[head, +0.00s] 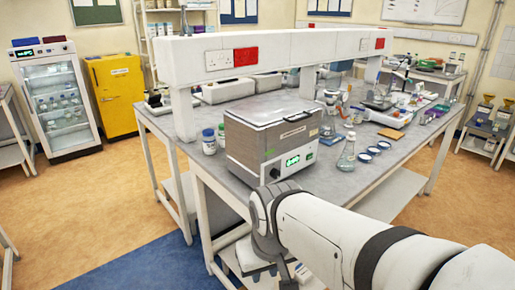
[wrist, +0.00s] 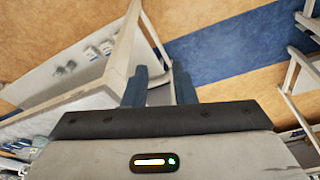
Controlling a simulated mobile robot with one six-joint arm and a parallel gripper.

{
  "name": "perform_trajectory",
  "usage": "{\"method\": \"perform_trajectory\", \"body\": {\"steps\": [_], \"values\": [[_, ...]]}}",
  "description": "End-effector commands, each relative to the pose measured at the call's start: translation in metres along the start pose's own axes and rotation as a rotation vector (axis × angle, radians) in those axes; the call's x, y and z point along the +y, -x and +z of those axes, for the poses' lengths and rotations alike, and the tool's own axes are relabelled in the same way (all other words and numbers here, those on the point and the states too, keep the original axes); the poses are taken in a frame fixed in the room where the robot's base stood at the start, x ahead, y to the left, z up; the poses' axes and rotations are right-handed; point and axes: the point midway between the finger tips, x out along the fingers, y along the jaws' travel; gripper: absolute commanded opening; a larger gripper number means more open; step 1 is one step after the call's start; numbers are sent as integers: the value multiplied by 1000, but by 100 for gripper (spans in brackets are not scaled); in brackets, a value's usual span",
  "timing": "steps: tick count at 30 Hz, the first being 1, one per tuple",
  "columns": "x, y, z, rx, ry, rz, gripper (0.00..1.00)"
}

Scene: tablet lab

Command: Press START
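A grey box-shaped instrument (head: 262,145) with a closed metal lid stands on the near left end of the lab bench. No START lettering is legible at this size. My arm comes in from the lower right of the head view and ends in front of and below the instrument, apart from it. In the wrist view my gripper (wrist: 160,86) points down past the bench edge toward the floor. Its two blue-grey fingers are apart with nothing between them.
Open floor and a blue floor strip (head: 150,262) lie to the left.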

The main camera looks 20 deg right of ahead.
Motion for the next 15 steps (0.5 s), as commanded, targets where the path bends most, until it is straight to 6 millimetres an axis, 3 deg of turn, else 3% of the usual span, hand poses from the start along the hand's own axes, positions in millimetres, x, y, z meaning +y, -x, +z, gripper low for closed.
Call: {"method": "perform_trajectory", "body": {"steps": [8, 15], "values": [[0, 0, 0, 0, 0, 0, 1], [0, 0, 0, 0, 0, 0, 0]]}}
